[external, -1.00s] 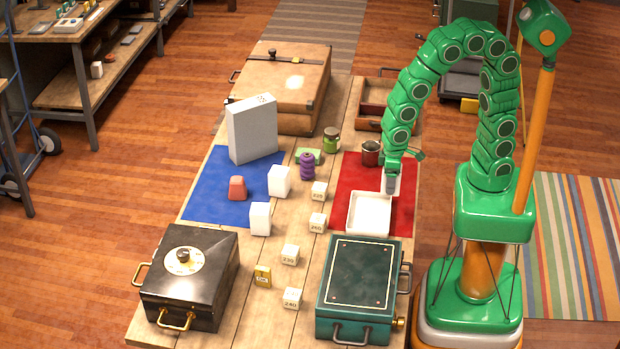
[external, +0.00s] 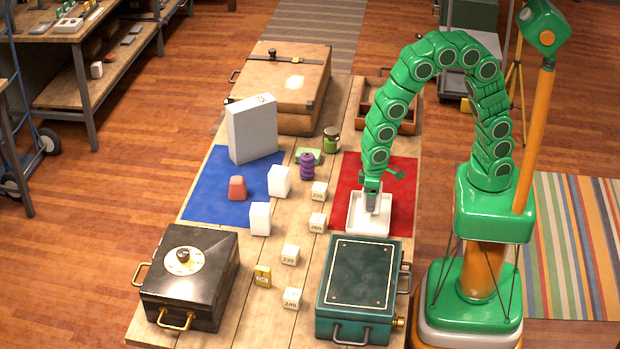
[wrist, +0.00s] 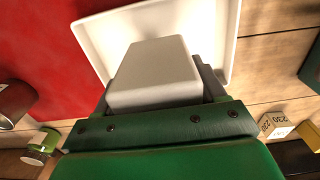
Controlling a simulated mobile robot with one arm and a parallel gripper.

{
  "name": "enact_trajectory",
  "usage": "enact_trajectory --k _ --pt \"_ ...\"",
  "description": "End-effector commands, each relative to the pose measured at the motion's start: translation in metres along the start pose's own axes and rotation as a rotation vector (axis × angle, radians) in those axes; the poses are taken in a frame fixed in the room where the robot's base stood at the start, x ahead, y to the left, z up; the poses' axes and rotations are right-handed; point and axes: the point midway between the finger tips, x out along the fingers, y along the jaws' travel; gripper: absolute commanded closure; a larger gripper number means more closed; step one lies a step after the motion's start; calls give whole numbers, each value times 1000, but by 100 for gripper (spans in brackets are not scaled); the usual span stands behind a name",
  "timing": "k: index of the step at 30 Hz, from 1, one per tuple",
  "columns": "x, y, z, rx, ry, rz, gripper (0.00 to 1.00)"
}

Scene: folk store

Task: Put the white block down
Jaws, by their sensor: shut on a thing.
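My gripper (external: 371,205) is shut on a white block (wrist: 154,62), which fills the space between the fingers in the wrist view. The gripper points down over a shallow white tray (external: 356,228) on the red mat (external: 403,190). The tray also shows behind the block in the wrist view (wrist: 91,38). In the external view the block is mostly hidden by the gripper, and I cannot tell whether it touches the tray floor.
Two other white blocks, one by the blue mat's edge (external: 279,182) and one nearer (external: 260,219), stand left of several numbered cubes (external: 318,222). A green case (external: 358,280) stands just in front of the tray. A green-lidded jar (external: 331,140) stands behind.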

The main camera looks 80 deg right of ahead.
Motion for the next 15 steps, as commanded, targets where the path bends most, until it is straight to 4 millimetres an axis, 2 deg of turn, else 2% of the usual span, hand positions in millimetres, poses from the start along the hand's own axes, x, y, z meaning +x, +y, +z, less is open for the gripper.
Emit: enact_trajectory --k 4,10,15 --pt "7 -1 -3 0 -3 1 59" --pt "29 -1 -3 0 0 0 59" --pt "34 -1 -3 0 0 0 59"
